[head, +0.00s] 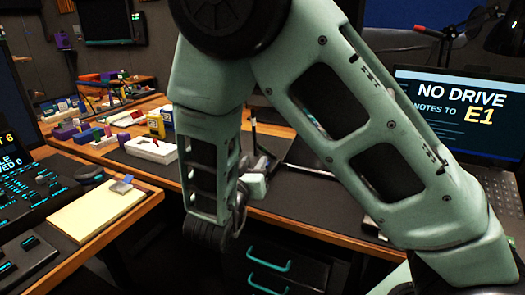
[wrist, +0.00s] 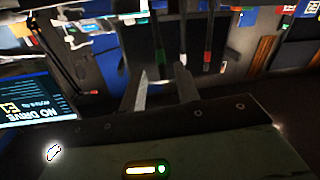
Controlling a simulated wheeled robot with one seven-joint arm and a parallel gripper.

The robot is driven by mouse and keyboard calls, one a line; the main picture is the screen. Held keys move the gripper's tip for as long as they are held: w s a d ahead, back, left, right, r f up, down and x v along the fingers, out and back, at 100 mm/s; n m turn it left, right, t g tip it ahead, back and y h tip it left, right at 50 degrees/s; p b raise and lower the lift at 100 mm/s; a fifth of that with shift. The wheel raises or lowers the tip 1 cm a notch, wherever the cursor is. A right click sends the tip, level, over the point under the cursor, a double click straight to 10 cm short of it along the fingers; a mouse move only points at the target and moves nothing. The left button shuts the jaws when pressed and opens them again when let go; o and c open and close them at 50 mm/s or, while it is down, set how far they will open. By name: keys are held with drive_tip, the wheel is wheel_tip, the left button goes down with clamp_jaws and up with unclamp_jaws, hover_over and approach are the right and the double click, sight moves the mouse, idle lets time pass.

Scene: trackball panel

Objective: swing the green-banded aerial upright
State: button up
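My gripper (wrist: 161,72) shows in the wrist view with its two fingers apart and nothing clearly held between them. Beyond the fingers are several thin dark rods, and one rod (wrist: 208,45) has a red band. In the head view a thin black rod (head: 253,124) stands nearly upright behind my arm. My arm hides much of this area, and the fingers are not clear there.
A laptop (head: 455,110) reading "NO DRIVE" stands at the right. A white box (head: 150,149) and several coloured blocks sit on the desk at the left. A yellow notepad (head: 95,212) lies on the nearer desk. Drawers with teal handles (head: 270,265) are below the desk edge.

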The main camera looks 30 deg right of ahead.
sight(262, 149)
drive_tip(key=x, duration=0.8)
drive_tip(key=shift+w, duration=0.1)
clamp_jaws()
